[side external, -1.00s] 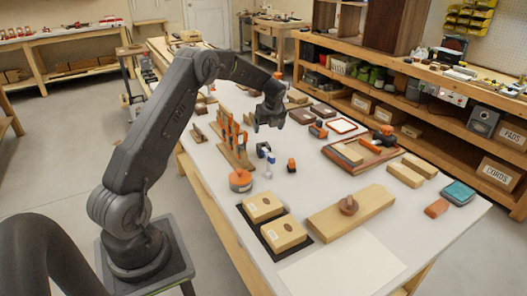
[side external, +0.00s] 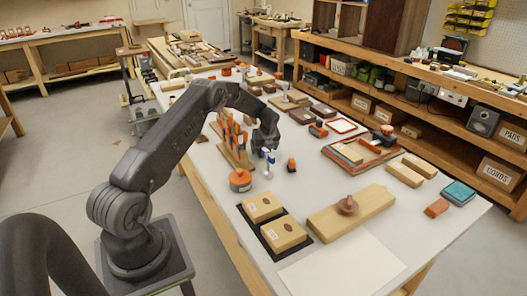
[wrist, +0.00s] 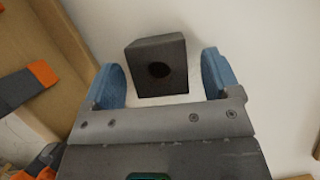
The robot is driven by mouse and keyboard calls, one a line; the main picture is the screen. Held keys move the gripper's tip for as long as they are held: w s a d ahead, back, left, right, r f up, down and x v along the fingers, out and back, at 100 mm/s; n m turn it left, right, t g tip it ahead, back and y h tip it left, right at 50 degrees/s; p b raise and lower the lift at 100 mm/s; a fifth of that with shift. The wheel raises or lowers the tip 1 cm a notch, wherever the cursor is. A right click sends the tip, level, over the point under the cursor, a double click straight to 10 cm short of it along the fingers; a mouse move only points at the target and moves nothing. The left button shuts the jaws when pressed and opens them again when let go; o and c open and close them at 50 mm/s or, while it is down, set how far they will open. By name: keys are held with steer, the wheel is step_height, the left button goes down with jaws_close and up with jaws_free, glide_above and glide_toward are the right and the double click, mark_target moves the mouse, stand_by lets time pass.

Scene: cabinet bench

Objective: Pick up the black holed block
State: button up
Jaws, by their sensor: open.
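My gripper (wrist: 160,78) is open, with one blue finger to the left of the block and the other to the right. Gaps show on both sides, so the fingers do not grip it. In the side external view my gripper (side external: 264,146) is low over the table beside the wooden tool rack, and I cannot make out the block there.
The wooden rack (side external: 233,152) with orange-handled tools stands just left of my gripper. An orange round container (side external: 240,180) and a small orange-and-dark item (side external: 291,165) are nearby.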

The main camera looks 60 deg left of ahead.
steer(key=c, duration=1)
steer(key=shift+r, duration=0.1)
